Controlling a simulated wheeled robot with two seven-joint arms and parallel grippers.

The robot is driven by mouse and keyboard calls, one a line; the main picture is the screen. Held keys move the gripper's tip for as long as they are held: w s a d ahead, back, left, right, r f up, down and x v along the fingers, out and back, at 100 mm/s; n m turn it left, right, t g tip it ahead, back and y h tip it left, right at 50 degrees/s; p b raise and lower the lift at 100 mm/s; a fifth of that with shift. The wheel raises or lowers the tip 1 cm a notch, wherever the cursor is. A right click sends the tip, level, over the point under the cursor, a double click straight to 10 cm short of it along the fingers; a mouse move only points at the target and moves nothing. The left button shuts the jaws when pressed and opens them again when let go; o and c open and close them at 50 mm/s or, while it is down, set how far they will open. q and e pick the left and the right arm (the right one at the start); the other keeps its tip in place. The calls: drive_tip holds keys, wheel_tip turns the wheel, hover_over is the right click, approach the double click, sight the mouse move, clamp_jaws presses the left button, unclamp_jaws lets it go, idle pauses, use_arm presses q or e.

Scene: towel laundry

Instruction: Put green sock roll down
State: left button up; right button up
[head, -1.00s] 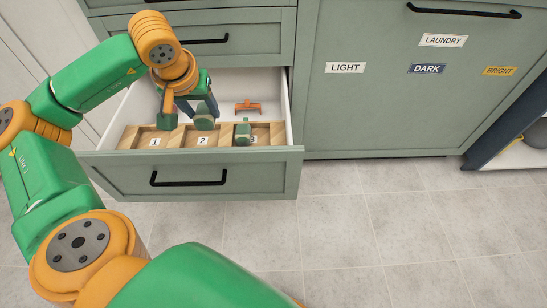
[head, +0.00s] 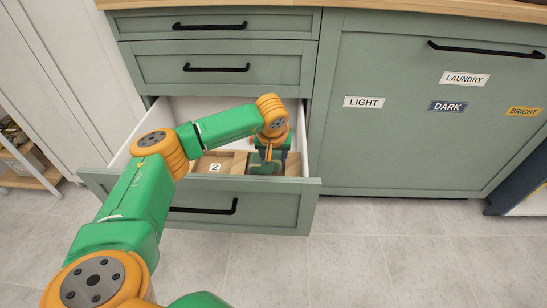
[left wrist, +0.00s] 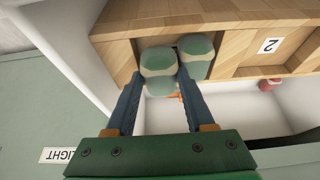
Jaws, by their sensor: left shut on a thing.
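My left gripper (head: 272,160) reaches down into the open drawer, over the right end of the wooden divider (head: 238,161). In the left wrist view, its two fingers (left wrist: 159,78) are shut around a green sock roll (left wrist: 159,62) with pale bands. A second, similar green sock roll (left wrist: 196,50) sits in the divider's end compartment, right beside the held one. That compartment is next to the one labelled 2 (head: 215,167). Whether the held roll touches the compartment floor I cannot tell. In the head view, my arm hides much of the divider. My right gripper is not in view.
The drawer front (head: 262,215) stands pulled out, with closed drawers above it. A small red thing (left wrist: 270,85) lies in the drawer beyond the divider. A cabinet door (head: 410,125) with LAUNDRY, LIGHT, DARK and BRIGHT labels is to the right.

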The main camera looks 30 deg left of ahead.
use_arm(q)
drive_tip(key=shift+s+d+f+b, duration=0.1)
drive_tip(key=shift+s+f+b, duration=0.1)
drive_tip(key=shift+f+b, duration=0.2)
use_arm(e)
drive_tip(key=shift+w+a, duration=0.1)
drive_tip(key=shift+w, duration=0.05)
use_arm(q)
drive_tip(key=o, duration=1.3)
drive_tip(key=shift+d+f, duration=0.1)
drive_tip(key=shift+s, duration=0.1)
drive_tip(key=p+v, duration=0.1)
drive_tip(key=v, duration=0.3)
drive_tip(key=p+v, duration=0.1)
drive_tip(key=v, duration=0.3)
drive_tip(key=w+p+v, duration=0.1)
drive_tip(key=p+v, duration=0.1)
drive_tip(key=v, duration=0.2)
drive_tip(key=shift+s+a+r, duration=0.15)
drive_tip(key=shift+a+r, duration=0.1)
drive_tip(key=shift+r, duration=0.35)
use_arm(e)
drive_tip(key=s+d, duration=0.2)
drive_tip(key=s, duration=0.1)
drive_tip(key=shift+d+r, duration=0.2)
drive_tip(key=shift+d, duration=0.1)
